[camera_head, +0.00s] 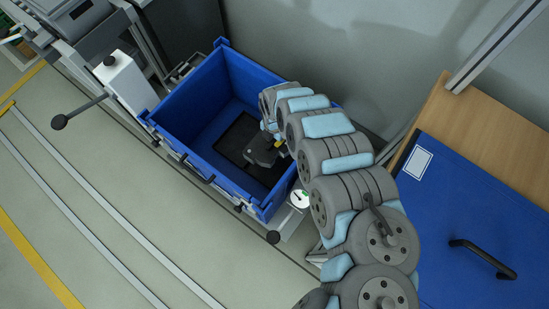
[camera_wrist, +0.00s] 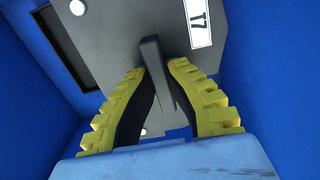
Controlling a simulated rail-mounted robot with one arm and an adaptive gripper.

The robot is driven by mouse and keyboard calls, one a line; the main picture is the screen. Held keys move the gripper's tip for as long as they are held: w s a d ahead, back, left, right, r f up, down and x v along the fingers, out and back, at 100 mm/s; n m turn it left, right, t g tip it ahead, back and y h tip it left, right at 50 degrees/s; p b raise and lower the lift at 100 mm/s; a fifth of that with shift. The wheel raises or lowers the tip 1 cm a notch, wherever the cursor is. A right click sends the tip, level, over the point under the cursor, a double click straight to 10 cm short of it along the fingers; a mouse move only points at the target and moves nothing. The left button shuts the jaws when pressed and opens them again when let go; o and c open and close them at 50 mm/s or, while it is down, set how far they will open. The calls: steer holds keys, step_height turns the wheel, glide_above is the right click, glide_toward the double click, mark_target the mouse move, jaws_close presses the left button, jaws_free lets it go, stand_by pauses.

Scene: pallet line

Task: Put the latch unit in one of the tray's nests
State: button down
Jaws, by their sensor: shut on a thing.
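The blue crate (camera_head: 185,105) holds a dark tray (camera_head: 222,150) on its floor. My gripper (camera_head: 278,143) reaches down into the crate. In the wrist view its yellow and black fingers (camera_wrist: 160,75) are shut on an upright grey bar of the latch unit (camera_wrist: 155,65). In the head view the dark grey latch unit (camera_head: 260,152) shows below the fingers, over the tray. I cannot tell whether it touches the tray.
The crate's blue walls (camera_wrist: 265,70) stand close on both sides of my gripper. A white label reading T7 (camera_wrist: 199,20) lies at the top. A blue panel with a black handle (camera_head: 482,259) and a wooden top (camera_head: 470,130) are at the right. Rails run across the floor at the left.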

step_height(320, 180, down, 6)
steer(key=b, duration=0.4)
steer(key=shift+w+r, duration=0.1)
steer(key=shift+r, duration=0.05)
step_height(320, 180, down, 10)
steer(key=b, duration=0.4)
steer(key=shift+r+b, duration=0.1)
steer(key=shift+b, duration=0.3)
steer(key=shift+r, duration=0.1)
steer(key=c, duration=1.5)
jaws_free()
steer(key=shift+f, duration=0.2)
steer(key=shift+c, duration=0.2)
steer(key=o, duration=0.3)
steer(key=shift+r, duration=0.15)
